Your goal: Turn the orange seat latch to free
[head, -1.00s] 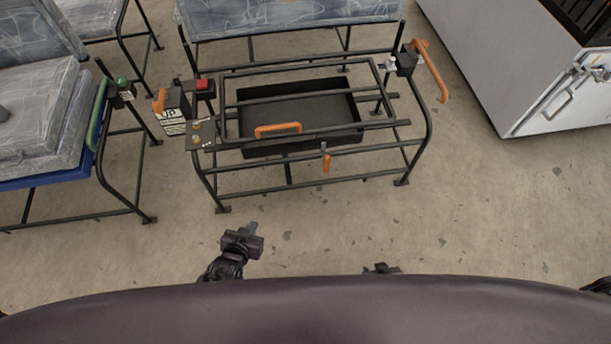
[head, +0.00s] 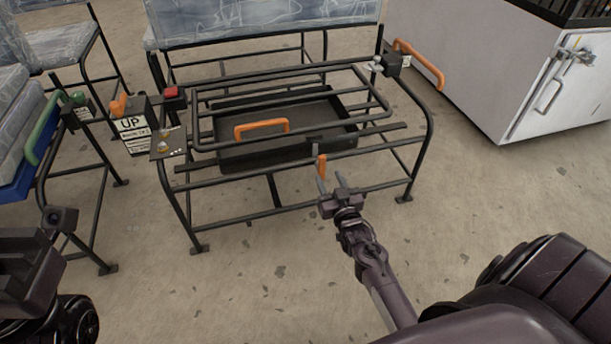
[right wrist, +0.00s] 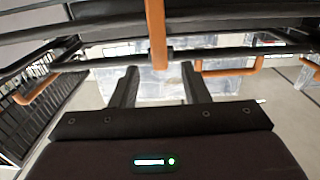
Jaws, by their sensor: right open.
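A small orange latch lever (head: 321,166) hangs upright from the front rail of the black seat frame (head: 255,211). My right gripper (head: 331,184) is just in front of and below it, open, with its fingers pointing at the frame. In the right wrist view the orange lever (right wrist: 156,35) stands upright beyond the two spread fingers (right wrist: 160,85), in line with the gap between them. I cannot tell whether it is inside the gap or touching a finger. My left gripper (head: 30,262) is dark at the lower left edge, partly cut off; its fingers are not clear.
The frame holds a black tray (head: 240,156), an orange handle (head: 261,128), a box marked UP (head: 134,126) with a red button (head: 174,92), and a long orange handle (head: 419,62). A white cabinet (head: 480,85) stands at right. The floor in front is clear.

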